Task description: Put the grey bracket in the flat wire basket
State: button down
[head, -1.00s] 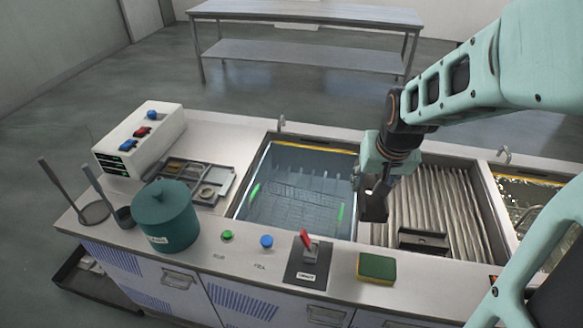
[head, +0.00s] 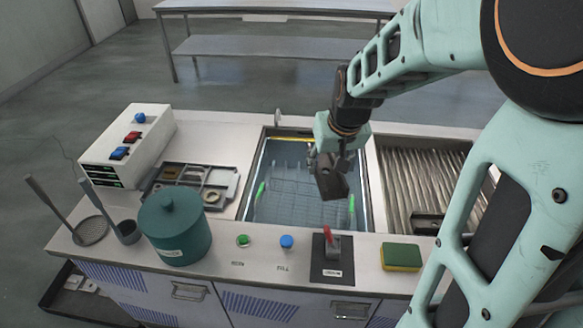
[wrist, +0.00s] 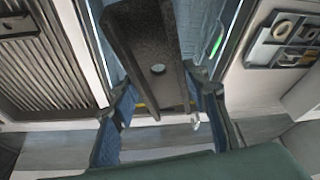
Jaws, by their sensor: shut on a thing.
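The grey bracket (head: 333,185), a dark channel-shaped piece with a hole, hangs tilted from my gripper (head: 326,160). In the wrist view the bracket (wrist: 150,50) sits between the two fingers (wrist: 160,115), which are shut on it. The flat wire basket (head: 290,203) lies under water in the tank (head: 248,190), with a green handle at its left and right ends. The bracket is above the tank, over the basket's right part in the head view, and hides some of it. I cannot tell its exact height above the water.
A ribbed drainboard (head: 425,180) right of the tank bears another dark piece (head: 428,223). A red-handled switch (head: 331,240), a sponge (head: 401,257) and a teal pot (head: 174,225) stand along the front. A parts tray (head: 228,198) and white control box (head: 125,145) are left.

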jog(key=w+a+f+n+g+y+b, duration=0.1)
jog(key=w+f+n+g+y+b, duration=0.1)
jog(key=w+f+n+b, duration=0.8)
jog(key=w+f+n+g+y+b, duration=0.2)
jog(key=w+f+n+b, duration=0.45)
jog(key=f, duration=0.75)
jog(key=shift+m, duration=0.85)
jog(key=f+b, duration=0.1)
jog(key=f, duration=0.2)
jog(key=f+b, duration=0.1)
jog(key=f, duration=0.5)
jog(key=shift+w+f+b, duration=0.35)
jog(key=shift+b, duration=0.05)
jog(key=shift+f, duration=0.2)
jog(key=c, duration=1.4)
grip_release()
jog(key=shift+r, duration=0.15)
jog(key=p+v, duration=0.1)
jog(key=v, duration=1.1)
jog(key=shift+s, duration=0.2)
